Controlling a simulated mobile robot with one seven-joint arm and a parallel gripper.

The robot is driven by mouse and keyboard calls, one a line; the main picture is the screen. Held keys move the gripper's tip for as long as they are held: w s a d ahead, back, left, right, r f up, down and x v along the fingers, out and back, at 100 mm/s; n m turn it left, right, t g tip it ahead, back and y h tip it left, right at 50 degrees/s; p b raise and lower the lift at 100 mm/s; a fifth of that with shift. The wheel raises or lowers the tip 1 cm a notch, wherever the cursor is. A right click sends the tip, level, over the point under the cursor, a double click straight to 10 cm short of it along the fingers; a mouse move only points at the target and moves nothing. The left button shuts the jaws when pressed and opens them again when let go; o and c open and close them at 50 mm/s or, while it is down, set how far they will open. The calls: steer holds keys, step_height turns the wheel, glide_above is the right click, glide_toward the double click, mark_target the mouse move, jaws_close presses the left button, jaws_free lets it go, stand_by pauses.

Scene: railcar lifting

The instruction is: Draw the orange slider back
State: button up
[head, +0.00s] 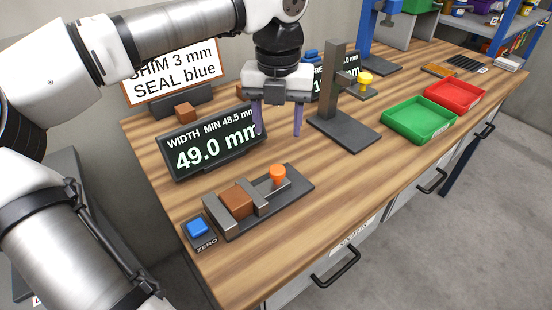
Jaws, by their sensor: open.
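The orange slider (278,174) is an orange knob standing up on a dark gauge base (290,192) near the front left of the bench. A brown block (237,201) sits between two grey jaws of the gauge, left of the knob. My gripper (277,131) is open and empty, with two purple fingers pointing down. It hangs above and behind the knob in the picture, apart from it. The display (211,144) behind the gauge reads 49.0 mm, with "WIDTH MIN 48.5 mm" above; a finger overlaps its right edge.
A blue ZERO button (198,227) is left of the gauge. A grey upright stand with a yellow knob (365,79) is to the right. Green tray (419,119) and red tray (455,94) lie further right. Bare wood lies in front of the gauge.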

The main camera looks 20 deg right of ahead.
mark_target(277, 169)
step_height(277, 169, down, 11)
steer(key=shift+f+p, duration=0.1)
steer(key=shift+p, duration=0.75)
jaws_close()
steer(key=shift+w+d+f+b, duration=0.15)
steer(key=shift+w+d+b, duration=0.25)
steer(key=shift+d+b, duration=0.5)
steer(key=shift+r, duration=0.25)
